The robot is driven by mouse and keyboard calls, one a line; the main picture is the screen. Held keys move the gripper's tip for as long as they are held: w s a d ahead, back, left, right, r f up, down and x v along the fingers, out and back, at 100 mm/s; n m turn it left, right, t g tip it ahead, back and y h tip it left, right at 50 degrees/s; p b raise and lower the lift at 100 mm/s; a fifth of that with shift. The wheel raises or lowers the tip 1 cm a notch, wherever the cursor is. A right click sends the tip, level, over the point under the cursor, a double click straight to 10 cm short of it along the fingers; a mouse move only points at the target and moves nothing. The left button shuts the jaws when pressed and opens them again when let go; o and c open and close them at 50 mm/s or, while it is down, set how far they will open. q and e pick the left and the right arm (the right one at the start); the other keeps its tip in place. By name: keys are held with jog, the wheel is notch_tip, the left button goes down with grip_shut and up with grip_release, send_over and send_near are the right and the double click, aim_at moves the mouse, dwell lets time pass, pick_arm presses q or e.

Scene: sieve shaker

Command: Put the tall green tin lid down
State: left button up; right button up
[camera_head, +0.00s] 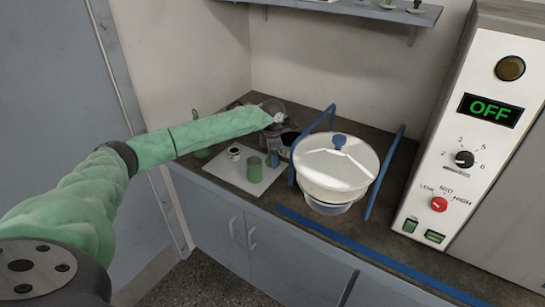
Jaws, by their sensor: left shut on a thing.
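My left arm reaches in from the left, and its left gripper (275,150) is over the back of the pale tray on the counter. The gripper is shut on a small green piece (272,159), which looks like the tall green tin lid. It is small and partly hidden, so I cannot tell whether it touches the tray. A green tin (254,171) stands upright on the tray, just left of and in front of the gripper. My right gripper is not in view.
A white lidded bowl (340,172) stands between blue rails (384,172) to the right. A control panel (462,150) reading OFF is farther right. The tray's front left is clear.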

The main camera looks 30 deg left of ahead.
pick_arm(q)
jog(key=shift+f, duration=0.1)
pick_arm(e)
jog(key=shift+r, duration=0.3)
pick_arm(q)
jog(key=o, duration=1)
jog(key=shift+c, duration=0.2)
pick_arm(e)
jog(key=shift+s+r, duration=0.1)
pick_arm(q)
jog(key=shift+r, duration=0.2)
jog(key=shift+r, duration=0.2)
notch_tip(320, 180, up, 6)
jog(key=shift+r+b, duration=0.2)
jog(key=shift+b, duration=1)
notch_tip(320, 180, up, 3)
jog(key=shift+r+b, duration=0.1)
jog(key=shift+b, duration=0.35)
jog(key=shift+r, duration=0.95)
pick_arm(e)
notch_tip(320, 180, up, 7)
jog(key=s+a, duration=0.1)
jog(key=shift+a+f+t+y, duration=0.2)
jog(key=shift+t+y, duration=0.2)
